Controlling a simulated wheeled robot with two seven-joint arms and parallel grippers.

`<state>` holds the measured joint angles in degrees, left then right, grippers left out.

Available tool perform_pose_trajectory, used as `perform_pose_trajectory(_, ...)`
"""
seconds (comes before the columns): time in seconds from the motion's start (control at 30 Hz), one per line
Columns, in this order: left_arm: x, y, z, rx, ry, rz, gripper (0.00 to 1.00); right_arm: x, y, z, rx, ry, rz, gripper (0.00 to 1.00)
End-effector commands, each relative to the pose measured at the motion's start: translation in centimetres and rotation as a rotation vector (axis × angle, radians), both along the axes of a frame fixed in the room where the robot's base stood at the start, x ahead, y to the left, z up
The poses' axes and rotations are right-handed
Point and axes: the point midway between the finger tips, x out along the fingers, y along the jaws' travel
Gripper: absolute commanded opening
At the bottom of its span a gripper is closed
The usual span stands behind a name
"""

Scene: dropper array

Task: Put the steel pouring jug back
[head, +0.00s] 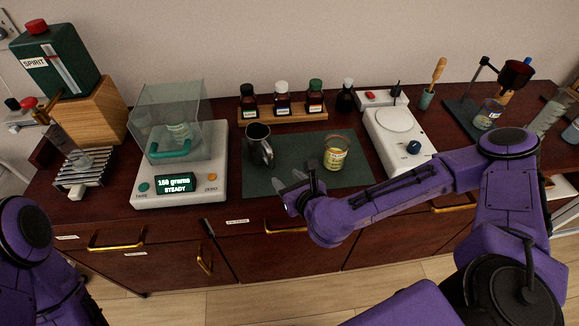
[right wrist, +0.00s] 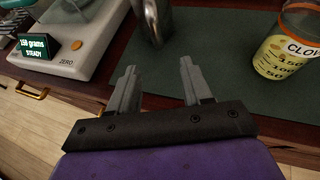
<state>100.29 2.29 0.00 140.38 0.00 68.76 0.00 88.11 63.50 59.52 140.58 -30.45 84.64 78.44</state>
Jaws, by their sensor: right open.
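The steel pouring jug (head: 259,145) stands upright on the left part of the dark green mat (head: 290,146). Its lower part also shows at the top of the right wrist view (right wrist: 155,22). My right gripper (head: 292,181) is open and empty near the mat's front edge, in front of the jug and apart from it. Its two grey fingers (right wrist: 157,82) show spread in the right wrist view, with the jug beyond them. My left arm shows at the lower left of the head view, but its gripper is out of view.
A labelled beaker (head: 335,153) of yellowish contents stands on the mat, right of the jug. A bottle rack (head: 283,114) stands behind; a white hotplate (head: 398,140) stands at right.

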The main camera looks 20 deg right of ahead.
Motion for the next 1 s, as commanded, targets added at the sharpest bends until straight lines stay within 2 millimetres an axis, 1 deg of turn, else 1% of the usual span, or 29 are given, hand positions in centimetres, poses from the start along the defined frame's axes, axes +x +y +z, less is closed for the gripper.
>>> perform_pose_trajectory(0.03,0.0,0.0,1.4,0.000,0.000,0.000,0.43,-0.3,0.0,0.7,0.000,0.003,0.002,0.49)
perform_pose_trajectory(0.1,0.0,0.0,1.8,0.000,0.000,0.000,0.43,-0.6,0.0,0.6,0.001,0.002,0.005,0.49)
perform_pose_trajectory(0.4,0.0,0.0,1.9,0.000,0.000,0.000,0.43,-0.8,0.1,0.1,0.002,0.000,0.009,0.49)
perform_pose_trajectory(0.47,0.0,0.0,1.9,0.000,0.000,0.000,0.43,-1.2,0.6,-0.3,-0.016,0.013,0.031,0.49)
perform_pose_trajectory(0.53,0.0,0.0,1.8,0.000,0.000,0.000,0.43,-2.6,2.2,-2.1,-0.093,0.061,0.121,0.49)
perform_pose_trajectory(0.57,0.0,0.0,1.8,0.000,0.000,0.000,0.43,-3.8,3.3,-3.3,-0.151,0.093,0.186,0.49)
perform_pose_trajectory(0.6,0.0,0.0,1.8,0.000,0.000,0.000,0.43,-5.8,4.7,-5.3,-0.252,0.145,0.301,0.49)
perform_pose_trajectory(0.67,0.0,0.0,1.9,0.000,0.000,0.000,0.43,-10.2,6.3,-9.1,-0.462,0.233,0.532,0.49)
perform_pose_trajectory(0.7,0.0,0.0,1.9,0.000,0.000,0.000,0.43,-13.4,6.5,-11.7,-0.627,0.287,0.709,0.49)
perform_pose_trajectory(0.73,0.0,0.0,1.9,0.000,0.000,0.000,0.43,-15.8,6.0,-13.5,-0.755,0.324,0.846,0.49)
perform_pose_trajectory(0.77,0.0,0.0,1.9,0.000,0.000,0.000,0.43,-18.0,5.0,-15.1,-0.885,0.357,0.981,0.49)
perform_pose_trajectory(0.8,0.0,0.0,1.9,0.000,0.000,0.000,0.43,-20.4,3.0,-16.8,-1.057,0.395,1.156,0.49)
perform_pose_trajectory(0.83,0.0,0.0,1.9,0.000,0.000,0.000,0.43,-21.9,1.1,-17.8,-1.180,0.422,1.281,0.49)
perform_pose_trajectory(0.87,0.0,0.0,1.9,0.000,0.000,0.000,0.43,-23.0,-0.9,-18.5,-1.298,0.445,1.397,0.49)
perform_pose_trajectory(0.9,0.0,0.0,1.9,0.000,0.000,0.000,0.43,-24.0,-3.6,-19.1,-1.439,0.476,1.533,0.49)
perform_pose_trajectory(1.0,0.0,0.0,1.9,0.000,0.000,0.000,0.43,-24.7,-9.3,-19.2,-1.697,0.542,1.778,0.49)
